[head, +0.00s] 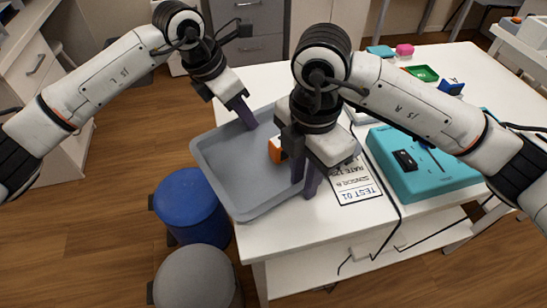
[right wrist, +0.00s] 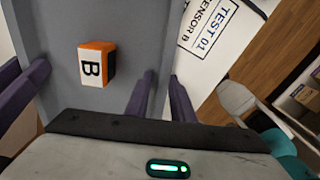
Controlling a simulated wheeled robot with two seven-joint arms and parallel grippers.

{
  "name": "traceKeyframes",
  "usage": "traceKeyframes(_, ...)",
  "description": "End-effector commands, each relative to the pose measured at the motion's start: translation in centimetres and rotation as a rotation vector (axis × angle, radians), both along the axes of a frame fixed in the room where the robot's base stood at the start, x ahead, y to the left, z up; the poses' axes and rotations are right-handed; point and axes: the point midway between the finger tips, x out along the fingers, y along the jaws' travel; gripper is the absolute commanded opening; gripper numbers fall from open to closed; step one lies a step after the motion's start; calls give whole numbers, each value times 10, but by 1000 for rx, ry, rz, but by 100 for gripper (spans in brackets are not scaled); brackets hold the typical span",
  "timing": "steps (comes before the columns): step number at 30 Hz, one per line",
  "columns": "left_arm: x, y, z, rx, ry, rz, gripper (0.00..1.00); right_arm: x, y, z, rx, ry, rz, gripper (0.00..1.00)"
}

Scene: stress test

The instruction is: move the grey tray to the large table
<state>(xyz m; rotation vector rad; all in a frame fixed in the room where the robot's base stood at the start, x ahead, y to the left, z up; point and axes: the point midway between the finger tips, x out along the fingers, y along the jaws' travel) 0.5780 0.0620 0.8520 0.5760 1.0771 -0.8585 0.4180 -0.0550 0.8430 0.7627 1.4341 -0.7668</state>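The grey tray (head: 222,172) is a shallow rectangle at the left end of the white table (head: 290,238), with its left part jutting past the table edge. Whether its underside touches the table is hidden. An orange-and-white block (head: 276,150) is inside it; the right wrist view shows this block (right wrist: 97,64) marked "B". My left gripper (head: 243,112) is at the tray's far side, its purple fingers close together at the rim. My right gripper (head: 305,180) has one finger inside and one outside the right rim, with a narrow gap. Both look shut on the tray.
A printed "TEST 01" sheet (head: 357,186) and a teal case (head: 423,165) lie right of the tray. A green tray (head: 421,73) and small items sit at the far side.

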Motion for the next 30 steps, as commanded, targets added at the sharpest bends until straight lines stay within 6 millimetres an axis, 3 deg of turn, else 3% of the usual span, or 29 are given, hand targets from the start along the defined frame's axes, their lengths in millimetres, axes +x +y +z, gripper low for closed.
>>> traceKeyframes(10, -2, 2, 10, -1, -2, -2, 22, 1, 0, 1, 1, -2, -1, 22)
traceKeyframes(22, -19, 28, 85, -1, -4, 0, 22, 1, 0, 1, 2, -2, -1, 22)
traceKeyframes(30, -26, 37, 110, 0, 0, -1, 22, 1, 0, 2, 2, -2, -1, 22)
